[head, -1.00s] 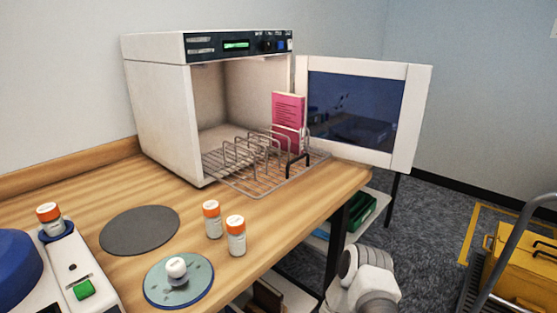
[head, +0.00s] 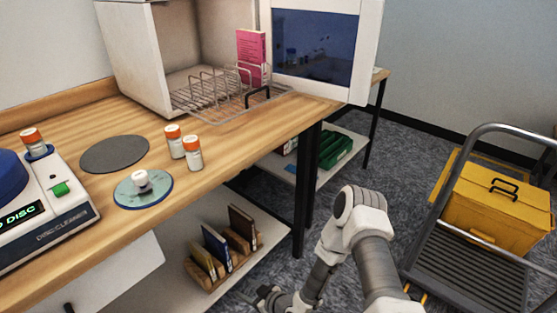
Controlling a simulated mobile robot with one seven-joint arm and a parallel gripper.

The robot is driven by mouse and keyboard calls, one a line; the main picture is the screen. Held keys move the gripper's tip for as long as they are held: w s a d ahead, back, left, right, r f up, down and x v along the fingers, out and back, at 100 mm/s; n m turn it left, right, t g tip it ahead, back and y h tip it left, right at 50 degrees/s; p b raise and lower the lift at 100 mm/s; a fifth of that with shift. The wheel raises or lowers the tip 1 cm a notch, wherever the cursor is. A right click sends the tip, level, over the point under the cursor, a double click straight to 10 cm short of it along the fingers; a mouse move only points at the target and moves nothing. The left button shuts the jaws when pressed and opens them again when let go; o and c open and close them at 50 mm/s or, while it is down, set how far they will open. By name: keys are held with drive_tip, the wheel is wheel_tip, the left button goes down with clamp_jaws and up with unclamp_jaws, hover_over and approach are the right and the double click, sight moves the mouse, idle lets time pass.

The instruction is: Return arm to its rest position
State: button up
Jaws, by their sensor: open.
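My arm shows at the lower middle of the head view, bent at the elbow beside the workbench's front edge. My gripper (head: 268,296) is low, below the benchtop, close to the lower shelf. It is partly cut off by the picture's bottom edge. Its jaws are open, and I see nothing held between them. The wooden benchtop (head: 240,130) lies to the left of and above my arm, with a visible gap to the elbow.
A black bench leg (head: 304,190) and a lower shelf with books in a wooden rack (head: 222,262) are near my gripper. A cart with a yellow case (head: 497,205) stands right. The open cabinet door (head: 318,45) overhangs the bench end. Grey floor is between.

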drive_tip(key=w+d+r+m+h, duration=0.1)
drive_tip(key=w+d+r+h, duration=0.35)
drive_tip(key=r, duration=0.75)
drive_tip(key=w+d+r+h, duration=0.1)
drive_tip(key=w+d+r, duration=0.4)
drive_tip(key=d+r, duration=0.45)
drive_tip(key=s+d+r+m+g+h, duration=0.15)
drive_tip(key=s+d+r+m, duration=0.35)
drive_tip(key=r, duration=0.7)
drive_tip(key=s+d+r+t+h, duration=0.1)
drive_tip(key=s+d+r+h, duration=0.2)
drive_tip(key=s+r, duration=0.6)
drive_tip(key=s+d+r+m+g, duration=0.15)
drive_tip(key=s+r+m, duration=0.45)
drive_tip(key=s, duration=1)
wheel_tip(320, 180, up, 26)
drive_tip(key=n+p, duration=0.2)
drive_tip(key=p, duration=2.1)
drive_tip(key=shift+w+y+p, duration=0.3)
drive_tip(key=shift+w, duration=0.05)
